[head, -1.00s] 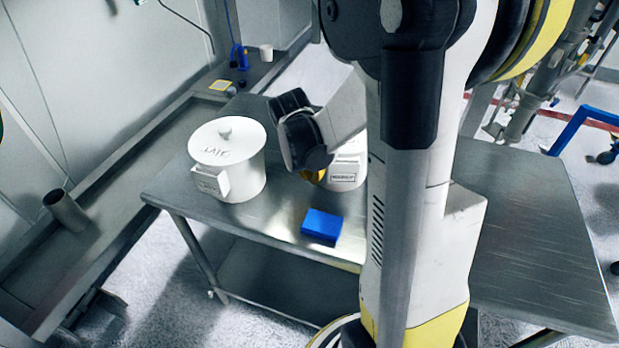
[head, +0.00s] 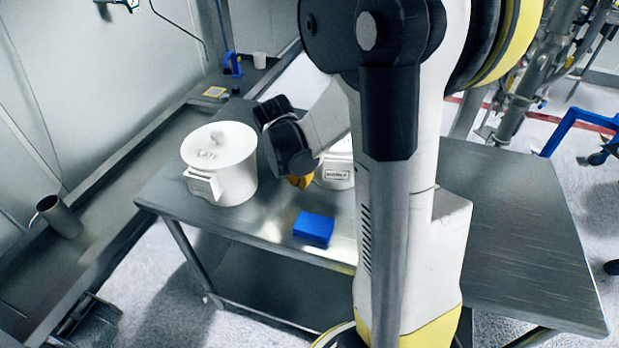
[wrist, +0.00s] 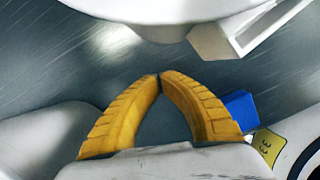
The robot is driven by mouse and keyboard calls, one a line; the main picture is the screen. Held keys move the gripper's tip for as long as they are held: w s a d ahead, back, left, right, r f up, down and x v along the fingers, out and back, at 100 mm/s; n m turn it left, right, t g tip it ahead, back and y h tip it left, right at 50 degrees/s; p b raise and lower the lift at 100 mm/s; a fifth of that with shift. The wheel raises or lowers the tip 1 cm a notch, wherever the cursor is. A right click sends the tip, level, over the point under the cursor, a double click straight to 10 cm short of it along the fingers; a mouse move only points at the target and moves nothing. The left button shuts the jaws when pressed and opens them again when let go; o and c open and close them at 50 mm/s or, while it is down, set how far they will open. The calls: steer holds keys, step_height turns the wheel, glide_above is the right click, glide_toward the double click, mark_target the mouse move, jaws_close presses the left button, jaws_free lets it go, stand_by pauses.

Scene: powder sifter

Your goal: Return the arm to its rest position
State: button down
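My gripper (wrist: 159,76) shows in the wrist view as two curved yellow fingers whose tips meet, with nothing visible between them. In the head view only a bit of my gripper (head: 300,182) shows, low over the metal table (head: 520,235), between two white containers and behind the blue block as seen here. My arm is bent, with its wrist hanging near the containers; its large links hide part of the table.
A white lidded container (head: 222,178) stands left of my gripper. A second white container (head: 337,177) is close on its right, partly hidden by my arm. A blue block (head: 313,229) lies near the table's front edge. A metal cup (head: 60,216) sits on the left bench.

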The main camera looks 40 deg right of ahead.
steer(key=p+v, duration=0.4)
steer(key=v, duration=0.6)
steer(key=s+a+r+m+t+y, duration=0.1)
steer(key=s+a+r+m+t, duration=0.2)
steer(key=a+m, duration=0.5)
steer(key=s+a+r+m+t+y, duration=0.2)
steer(key=s+a+m, duration=0.4)
steer(key=a+m, duration=0.3)
step_height(320, 180, up, 2)
steer(key=m+t, duration=0.1)
steer(key=m, duration=0.2)
steer(key=shift+r+m+b, duration=0.15)
steer(key=shift+m+b, duration=0.25)
